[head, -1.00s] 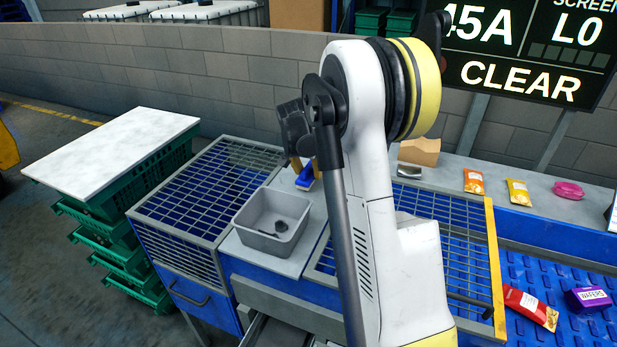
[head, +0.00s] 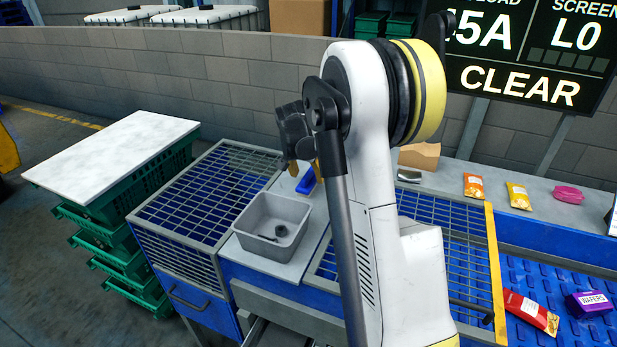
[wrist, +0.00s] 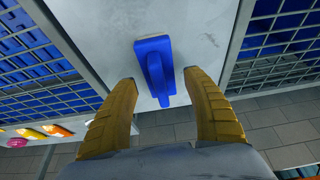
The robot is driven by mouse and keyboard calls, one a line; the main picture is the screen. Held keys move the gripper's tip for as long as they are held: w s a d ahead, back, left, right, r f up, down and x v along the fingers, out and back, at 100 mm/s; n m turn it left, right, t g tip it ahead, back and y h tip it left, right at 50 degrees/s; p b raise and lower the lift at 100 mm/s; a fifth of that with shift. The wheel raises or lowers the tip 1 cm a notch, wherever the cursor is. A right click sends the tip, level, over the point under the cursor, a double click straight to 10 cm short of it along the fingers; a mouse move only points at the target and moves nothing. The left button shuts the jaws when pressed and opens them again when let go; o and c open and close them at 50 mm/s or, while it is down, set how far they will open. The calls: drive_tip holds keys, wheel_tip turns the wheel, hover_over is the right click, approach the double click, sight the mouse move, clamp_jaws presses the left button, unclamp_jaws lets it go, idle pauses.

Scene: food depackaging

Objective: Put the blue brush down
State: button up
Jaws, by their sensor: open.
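The blue brush (head: 307,181) lies on the light grey worktop behind the grey tub, partly hidden by my arm in the head view. In the wrist view the brush (wrist: 155,68) lies between and beyond my fingertips, its wide end away from me. My gripper (wrist: 160,82) is open with its two yellow fingers apart, and neither finger touches the brush. In the head view my gripper (head: 302,165) is just above the brush.
A grey tub (head: 262,240) with small dark pieces stands in front of the brush. Blue wire-mesh grids (head: 205,195) flank the worktop. Several packets, such as an orange one (head: 474,186), lie on the right-hand shelf. A brown box (head: 420,156) sits behind my arm.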

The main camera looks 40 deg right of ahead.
drive_tip(key=s+a+r+n+t+y+p, duration=0.1)
drive_tip(key=s+a+r+n, duration=0.1)
drive_tip(key=s+a+r, duration=0.35)
drive_tip(key=s+a+r+n+p, duration=0.1)
drive_tip(key=s+a+r+p, duration=0.1)
drive_tip(key=a+r, duration=0.6)
drive_tip(key=s+a+n+t+y, duration=0.3)
drive_tip(key=s+a+n, duration=0.6)
drive_tip(key=s+a, duration=0.7)
drive_tip(key=s, duration=0.3)
drive_tip(key=shift+a+f+t, duration=0.15)
drive_tip(key=shift+f+t, duration=0.05)
drive_tip(key=shift+t, duration=0.2)
drive_tip(key=shift+b, duration=0.35)
wheel_tip(320, 180, down, 3)
drive_tip(key=b, duration=0.2)
drive_tip(key=shift+b, duration=0.4)
